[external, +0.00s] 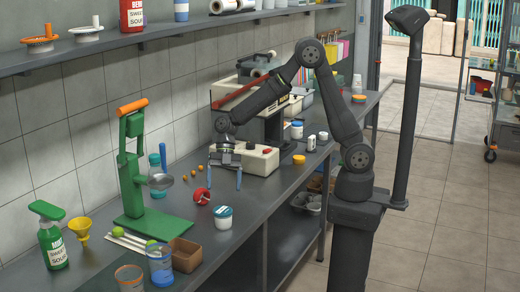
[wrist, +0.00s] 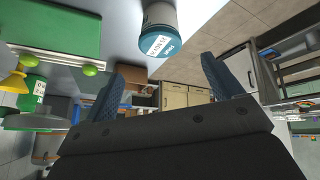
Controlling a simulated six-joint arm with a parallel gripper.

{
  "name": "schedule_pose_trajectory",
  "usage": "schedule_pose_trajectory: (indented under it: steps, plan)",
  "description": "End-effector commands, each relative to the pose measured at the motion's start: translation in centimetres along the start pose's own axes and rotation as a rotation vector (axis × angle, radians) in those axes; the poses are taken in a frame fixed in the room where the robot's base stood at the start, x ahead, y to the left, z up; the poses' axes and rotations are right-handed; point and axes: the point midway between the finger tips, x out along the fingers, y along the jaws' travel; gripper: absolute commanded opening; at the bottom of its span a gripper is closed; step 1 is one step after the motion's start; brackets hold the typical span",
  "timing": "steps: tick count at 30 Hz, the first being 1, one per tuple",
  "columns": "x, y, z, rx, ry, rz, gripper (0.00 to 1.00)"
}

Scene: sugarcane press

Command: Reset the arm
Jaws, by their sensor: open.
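My gripper (external: 225,179) hangs above the counter in the external view, its two blue fingers pointing down and spread apart. Nothing shows between them. In the wrist view the fingers of my gripper (wrist: 172,82) stand well apart at left and right. The green press (external: 138,165) with an orange handle stands upright to the left of my gripper. A white jar with a blue lid (external: 223,217) stands on the counter in front of my gripper; the jar (wrist: 160,40) also shows beyond the fingers in the wrist view.
A red round item (external: 202,195) and small orange balls lie near my gripper. A cream-coloured machine (external: 258,160) stands close behind it. A green spray bottle (external: 52,236), yellow funnel (external: 79,230), cups and a brown box (external: 185,254) fill the near end. A shelf (external: 150,33) runs along the wall.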

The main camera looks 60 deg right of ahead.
Motion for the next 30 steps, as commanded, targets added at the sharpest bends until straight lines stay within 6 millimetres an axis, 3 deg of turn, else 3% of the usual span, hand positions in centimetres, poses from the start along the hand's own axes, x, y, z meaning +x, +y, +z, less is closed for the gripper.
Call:
schedule_pose_trajectory:
  steps: [8, 25, 30]
  plan:
    - [1.6, -0.1, 0.0, 0.001, 0.002, -0.003, 0.85]
    - [12.4, -0.1, 0.1, 0.001, 0.000, -0.004, 0.85]
    - [10.2, 0.4, -1.2, -0.003, -0.001, 0.003, 0.85]
